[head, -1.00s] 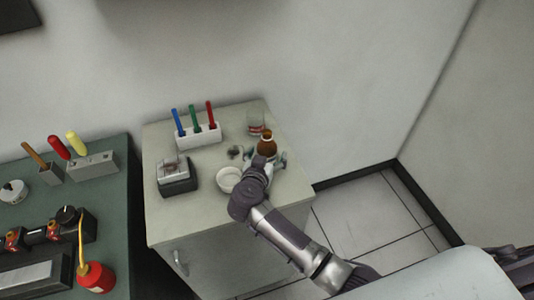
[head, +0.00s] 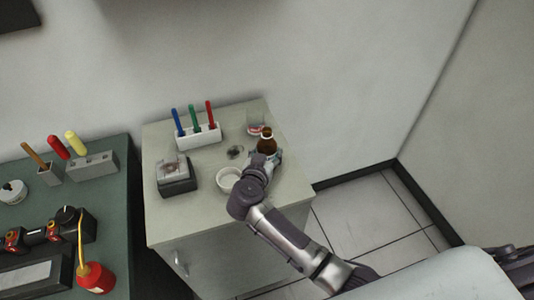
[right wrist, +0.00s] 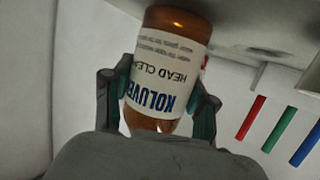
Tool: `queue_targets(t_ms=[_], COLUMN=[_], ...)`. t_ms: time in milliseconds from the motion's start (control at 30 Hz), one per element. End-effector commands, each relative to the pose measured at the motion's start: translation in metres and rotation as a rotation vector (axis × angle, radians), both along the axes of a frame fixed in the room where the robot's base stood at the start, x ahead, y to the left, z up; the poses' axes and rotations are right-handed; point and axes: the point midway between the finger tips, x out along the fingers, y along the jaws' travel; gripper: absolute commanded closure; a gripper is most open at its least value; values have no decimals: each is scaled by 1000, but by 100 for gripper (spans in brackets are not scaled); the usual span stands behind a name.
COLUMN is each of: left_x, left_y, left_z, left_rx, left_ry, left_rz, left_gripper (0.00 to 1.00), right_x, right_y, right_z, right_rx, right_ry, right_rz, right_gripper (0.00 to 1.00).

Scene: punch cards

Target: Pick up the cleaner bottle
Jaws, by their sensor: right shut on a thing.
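The cleaner bottle (head: 267,143) is brown and stands upright on the pale cabinet top, towards its right side. In the right wrist view the bottle (right wrist: 166,70) shows large, with a white label reading "KOLUVE..." and "HEAD CLEA...". My right gripper (head: 267,157) is at the bottle, and in the wrist view its two fingers (right wrist: 158,108) are closed against the bottle's sides. The gripper and wrist hide the lower part of the bottle in the head view. My left gripper is not in view.
A white dish (head: 229,179) lies just left of my gripper. A glass jar (head: 256,125) stands behind the bottle. A white rack (head: 198,137) holds blue, green and red markers. A green bench (head: 110,200) adjoins the cabinet.

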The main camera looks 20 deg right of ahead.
Motion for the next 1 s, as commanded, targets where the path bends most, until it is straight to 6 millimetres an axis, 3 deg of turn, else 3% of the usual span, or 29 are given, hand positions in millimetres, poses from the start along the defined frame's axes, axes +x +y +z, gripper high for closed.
queue_targets(t_ms=[367,1000], left_x=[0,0], left_y=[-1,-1], left_z=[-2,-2], left_rx=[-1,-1], left_ry=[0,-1], left_rz=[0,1], left_gripper=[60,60], right_x=[0,-69], right_y=[0,-31], right_z=[37,79], right_rx=[3,1], right_ry=[-5,-4], right_rz=[-1,0], right_gripper=[91,91])
